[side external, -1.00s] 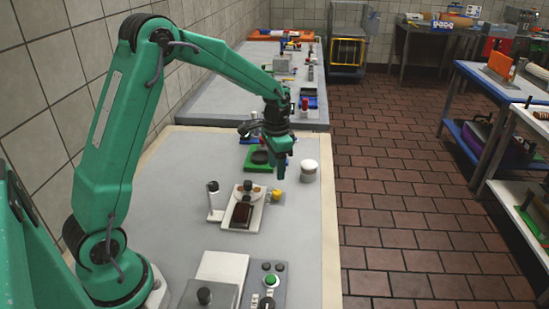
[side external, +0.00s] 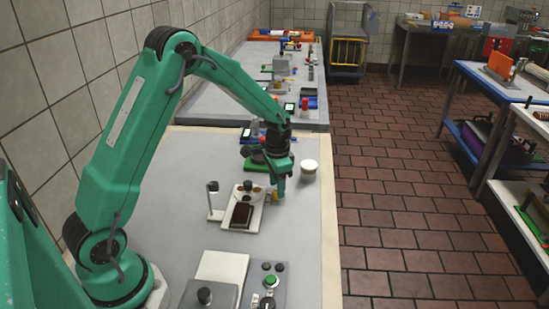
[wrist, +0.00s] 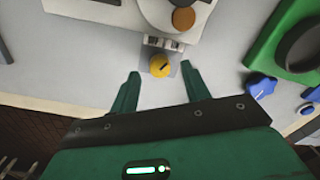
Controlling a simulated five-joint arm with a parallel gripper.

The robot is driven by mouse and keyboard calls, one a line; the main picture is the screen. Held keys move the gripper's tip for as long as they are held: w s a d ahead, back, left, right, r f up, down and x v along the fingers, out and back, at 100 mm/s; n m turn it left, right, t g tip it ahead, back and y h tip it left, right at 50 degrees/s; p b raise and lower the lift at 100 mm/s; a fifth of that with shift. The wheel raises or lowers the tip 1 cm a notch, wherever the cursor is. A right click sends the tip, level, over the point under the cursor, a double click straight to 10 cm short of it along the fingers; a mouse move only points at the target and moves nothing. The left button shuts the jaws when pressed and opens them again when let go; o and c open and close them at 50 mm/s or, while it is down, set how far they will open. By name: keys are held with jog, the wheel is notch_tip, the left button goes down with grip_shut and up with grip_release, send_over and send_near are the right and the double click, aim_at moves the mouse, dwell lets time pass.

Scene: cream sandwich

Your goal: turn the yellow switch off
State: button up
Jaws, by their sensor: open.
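The yellow switch (wrist: 160,66) is a round yellow knob with a dark slot mark, on a small grey plate beside the white tray station. In the wrist view it sits just beyond and between the two fingertips of my gripper (wrist: 161,76), which is open and empty. In the side view the switch (side external: 276,191) is mostly hidden behind my gripper (side external: 279,191), which hangs above it, pointing down. Whether the fingers touch the knob cannot be told; the wrist view shows gaps on both sides.
The white tray station (side external: 250,220) with a dark brown block (side external: 241,214) is left of the switch. A green fixture (wrist: 298,48) and blue knob (wrist: 261,83) lie nearby. The counter's front right is clear.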

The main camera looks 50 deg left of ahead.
jog(key=shift+f, duration=0.9)
jog(key=c, duration=1)
